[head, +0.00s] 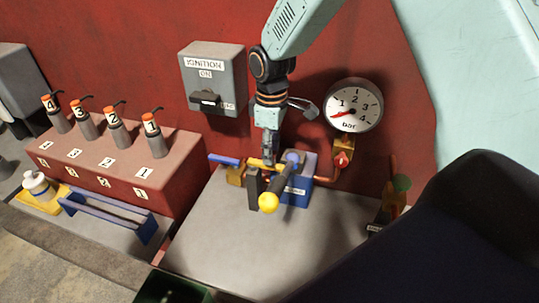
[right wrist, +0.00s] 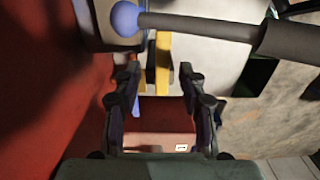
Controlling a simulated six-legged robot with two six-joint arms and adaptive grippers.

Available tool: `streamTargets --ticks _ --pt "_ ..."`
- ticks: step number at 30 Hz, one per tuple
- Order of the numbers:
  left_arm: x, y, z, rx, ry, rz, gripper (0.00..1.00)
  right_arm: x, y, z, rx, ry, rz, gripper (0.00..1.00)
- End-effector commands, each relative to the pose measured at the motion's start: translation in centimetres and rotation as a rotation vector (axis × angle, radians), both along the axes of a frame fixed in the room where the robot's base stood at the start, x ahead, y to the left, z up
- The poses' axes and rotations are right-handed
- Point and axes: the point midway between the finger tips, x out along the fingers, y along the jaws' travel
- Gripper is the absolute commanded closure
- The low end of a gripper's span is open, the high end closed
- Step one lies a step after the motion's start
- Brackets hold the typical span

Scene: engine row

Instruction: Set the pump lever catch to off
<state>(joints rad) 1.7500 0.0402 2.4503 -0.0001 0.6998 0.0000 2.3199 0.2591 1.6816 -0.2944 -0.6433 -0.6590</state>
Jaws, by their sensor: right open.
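The pump is a blue box (head: 298,192) with a white label, on the grey bench against the red wall. Its dark lever ends in a yellow ball (head: 268,202) toward the front, with a blue ball (head: 292,157) at the back. A small yellow bar (head: 256,163) beside the lever looks like the catch; its setting cannot be read. My right gripper (head: 270,160) hangs over the pump, pointing down. In the right wrist view its open fingers (right wrist: 161,76) stand either side of the yellow bar's end (right wrist: 163,60), with no clear contact. My left gripper is out of view.
A brass valve with a blue handle (head: 223,160) sits left of the pump. A pressure gauge (head: 354,106) and red-handled valve (head: 342,158) are at right. The ignition box (head: 212,80) is on the wall.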

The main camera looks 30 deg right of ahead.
Motion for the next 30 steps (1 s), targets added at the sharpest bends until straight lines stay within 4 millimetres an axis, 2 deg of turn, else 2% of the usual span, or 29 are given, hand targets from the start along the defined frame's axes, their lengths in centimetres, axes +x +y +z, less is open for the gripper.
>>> streamTargets --ticks 3,7,18,30 --pt "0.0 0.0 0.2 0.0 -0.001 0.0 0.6 -0.1 0.0 -1.7 -0.001 0.002 0.0 0.58" --pt "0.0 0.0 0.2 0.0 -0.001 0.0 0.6 0.1 0.0 -3.0 -0.001 0.001 0.002 0.58" --pt "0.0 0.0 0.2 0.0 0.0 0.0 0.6 0.5 0.0 -3.6 -0.001 -0.002 0.001 0.58" --pt "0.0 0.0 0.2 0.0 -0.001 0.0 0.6 0.5 0.0 -3.5 -0.001 -0.001 0.001 0.92"
